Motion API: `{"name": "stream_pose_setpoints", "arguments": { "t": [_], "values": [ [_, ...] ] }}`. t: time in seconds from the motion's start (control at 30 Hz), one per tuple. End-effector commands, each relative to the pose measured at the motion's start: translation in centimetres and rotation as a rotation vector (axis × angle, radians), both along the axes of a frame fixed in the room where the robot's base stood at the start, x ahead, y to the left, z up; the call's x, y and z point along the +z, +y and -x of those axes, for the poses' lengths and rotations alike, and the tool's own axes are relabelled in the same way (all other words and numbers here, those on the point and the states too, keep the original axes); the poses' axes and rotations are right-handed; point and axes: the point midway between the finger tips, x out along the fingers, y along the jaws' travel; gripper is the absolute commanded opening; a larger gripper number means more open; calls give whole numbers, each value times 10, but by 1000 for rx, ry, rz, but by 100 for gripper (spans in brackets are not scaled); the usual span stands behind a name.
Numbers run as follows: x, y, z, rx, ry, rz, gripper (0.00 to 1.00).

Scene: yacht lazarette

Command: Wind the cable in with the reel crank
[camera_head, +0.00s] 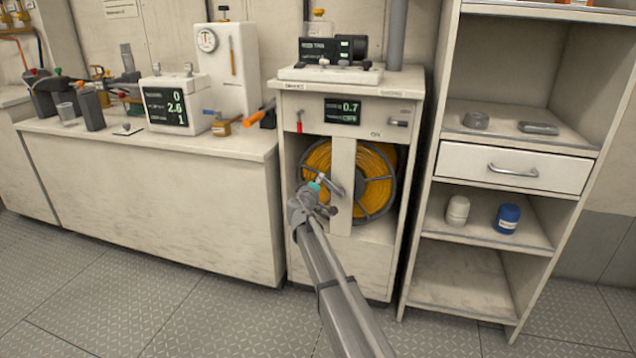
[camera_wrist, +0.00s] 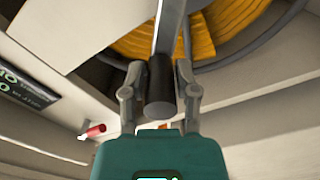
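The cable reel (camera_head: 378,188), wound with orange-yellow cable, sits in the open bay of a white cabinet (camera_head: 375,262). It also shows at the top of the wrist view (camera_wrist: 235,25). A pale vertical post (camera_head: 342,160) crosses the reel's front. The crank's metal arm (camera_wrist: 170,28) runs down to a dark cylindrical handle (camera_wrist: 160,92). My gripper (camera_head: 322,188) is in front of the reel. In the wrist view its fingers (camera_wrist: 160,80) lie on both sides of the handle and appear closed against it. The handle is mostly hidden in the head view.
The cabinet's display (camera_head: 342,111) reads 0.7, with a red lever (camera_head: 299,121) beside it. An orange-handled tool (camera_head: 258,114) juts between the bench (camera_head: 150,195) and cabinet. A shelf unit (camera_head: 422,215) stands close on the right. The floor in front is clear.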

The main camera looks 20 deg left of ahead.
Motion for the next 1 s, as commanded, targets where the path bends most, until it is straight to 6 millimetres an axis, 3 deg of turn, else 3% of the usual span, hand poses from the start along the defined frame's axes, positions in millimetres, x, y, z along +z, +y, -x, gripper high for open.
{"name": "stream_pose_setpoints", "arguments": {
  "t": [0.03, 0.13, 0.67, 1.0],
  "values": [
    [0, 0, 1, 2, 0, 1, 54],
    [0, 2, 1, 5, -1, 1, 69],
    [0, 3, 9, 10, -2, 3, 69],
    [0, -2, 50, 11, -1, 3, 69]
  ]
}}
